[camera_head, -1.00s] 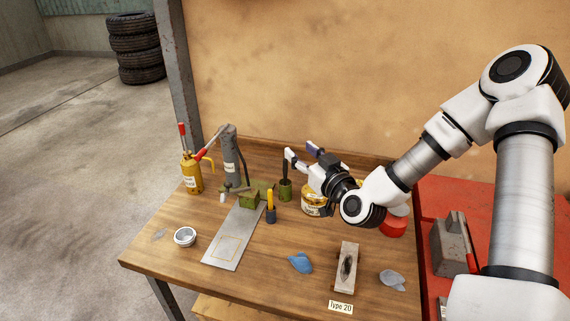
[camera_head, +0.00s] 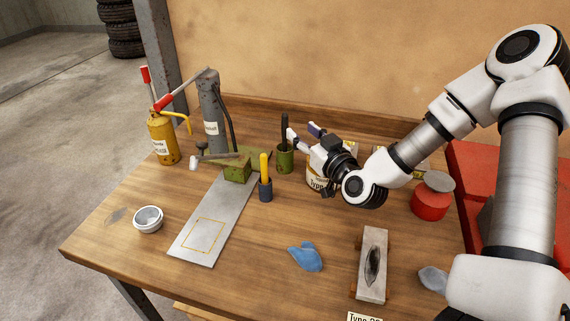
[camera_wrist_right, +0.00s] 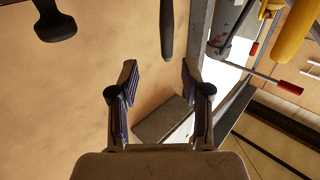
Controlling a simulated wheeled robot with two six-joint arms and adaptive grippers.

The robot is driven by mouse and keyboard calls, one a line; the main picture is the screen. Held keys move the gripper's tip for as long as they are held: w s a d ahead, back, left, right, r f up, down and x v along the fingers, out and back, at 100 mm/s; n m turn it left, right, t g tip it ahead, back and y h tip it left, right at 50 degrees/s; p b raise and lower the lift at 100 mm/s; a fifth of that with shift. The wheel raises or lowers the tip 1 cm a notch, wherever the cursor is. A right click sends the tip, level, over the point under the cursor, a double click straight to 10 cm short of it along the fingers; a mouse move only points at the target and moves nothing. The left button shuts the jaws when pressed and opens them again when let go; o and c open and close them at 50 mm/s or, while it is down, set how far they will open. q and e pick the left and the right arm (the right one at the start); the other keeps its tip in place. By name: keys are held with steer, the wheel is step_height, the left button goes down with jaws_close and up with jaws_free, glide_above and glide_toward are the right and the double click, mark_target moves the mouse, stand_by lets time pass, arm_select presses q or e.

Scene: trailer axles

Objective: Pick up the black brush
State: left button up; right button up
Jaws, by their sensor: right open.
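The black brush (camera_head: 284,127) stands upright in a green cup (camera_head: 285,160) towards the back of the workbench. Only its dark handle shows; its lower end is hidden in the cup. My right gripper (camera_head: 303,131) is open and empty, just right of the handle, its fingers pointing towards it. In the right wrist view the dark handle (camera_wrist_right: 167,30) lies beyond the open fingertips (camera_wrist_right: 158,73), roughly in line with the gap between them. It is not between the fingers. My left gripper is not in view.
A yellow-handled tool in a dark holder (camera_head: 265,178) and a grey pump (camera_head: 211,112) stand left of the cup. A labelled tin (camera_head: 317,181) is partly hidden behind my right gripper. A blue cloth (camera_head: 306,257) lies in front; bare wood surrounds it.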

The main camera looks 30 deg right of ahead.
step_height(320, 180, down, 3)
glide_above(285, 151)
steer(key=shift+w+d+r, duration=0.1)
steer(key=shift+w+r, duration=0.25)
steer(key=shift+w, duration=0.05)
steer(key=shift+s+d, duration=0.1)
steer(key=shift+c, duration=1.3)
jaws_close()
